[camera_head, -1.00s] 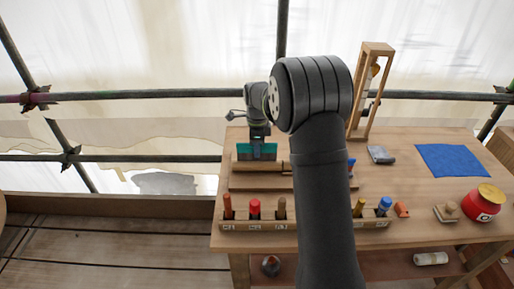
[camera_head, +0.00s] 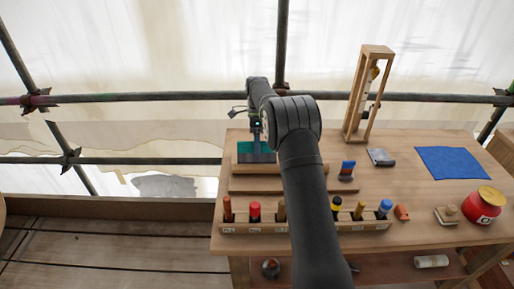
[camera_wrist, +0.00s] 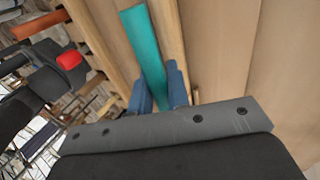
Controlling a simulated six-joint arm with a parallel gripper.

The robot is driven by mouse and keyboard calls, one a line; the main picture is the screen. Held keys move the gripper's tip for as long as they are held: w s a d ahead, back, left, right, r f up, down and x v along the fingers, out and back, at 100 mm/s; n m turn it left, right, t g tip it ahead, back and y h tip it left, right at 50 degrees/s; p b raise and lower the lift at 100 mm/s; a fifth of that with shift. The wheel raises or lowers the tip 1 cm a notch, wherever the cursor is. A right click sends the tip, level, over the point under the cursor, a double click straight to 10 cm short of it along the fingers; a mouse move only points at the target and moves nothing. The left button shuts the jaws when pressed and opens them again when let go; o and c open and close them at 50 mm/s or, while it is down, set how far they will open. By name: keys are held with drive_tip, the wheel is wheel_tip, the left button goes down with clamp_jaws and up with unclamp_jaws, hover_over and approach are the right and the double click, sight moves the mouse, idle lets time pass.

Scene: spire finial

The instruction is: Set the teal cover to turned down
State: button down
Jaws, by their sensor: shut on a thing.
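The teal cover (camera_head: 246,147) is a small flat panel at the back left of the wooden workbench, above a wooden block. In the head view a grey band shows along its lower part. My gripper (camera_head: 257,143) reaches down to it from above. In the wrist view the teal cover (camera_wrist: 145,45) is a long narrow strip seen along its edge. The two blue fingertips of my gripper (camera_wrist: 160,88) are closed on its near end, one on each side. My arm hides part of the bench to the right of the cover.
A wooden rack (camera_head: 236,229) with several coloured-handled tools runs along the bench's front. A wooden frame (camera_head: 351,117) stands at the back, right of my arm. A blue cloth (camera_head: 453,162) and a red jar (camera_head: 482,208) are at the right. A dark pole (camera_head: 180,95) crosses behind.

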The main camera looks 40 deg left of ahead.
drive_tip(key=shift+w+a+f+g+h, duration=0.1)
drive_tip(key=shift+w+a+g+h, duration=0.1)
drive_tip(key=shift+g+h, duration=0.2)
drive_tip(key=c, duration=1.5)
unclamp_jaws()
drive_tip(key=shift+o, duration=0.2)
wheel_tip(320, 180, up, 4)
drive_tip(key=shift+r, duration=0.1)
drive_tip(key=w+d+r, duration=0.4)
drive_tip(key=d+r, duration=0.2)
drive_tip(key=d, duration=0.4)
drive_tip(key=shift+w+d+r, duration=0.25)
drive_tip(key=shift+d+r, duration=0.1)
drive_tip(key=shift+d, duration=0.05)
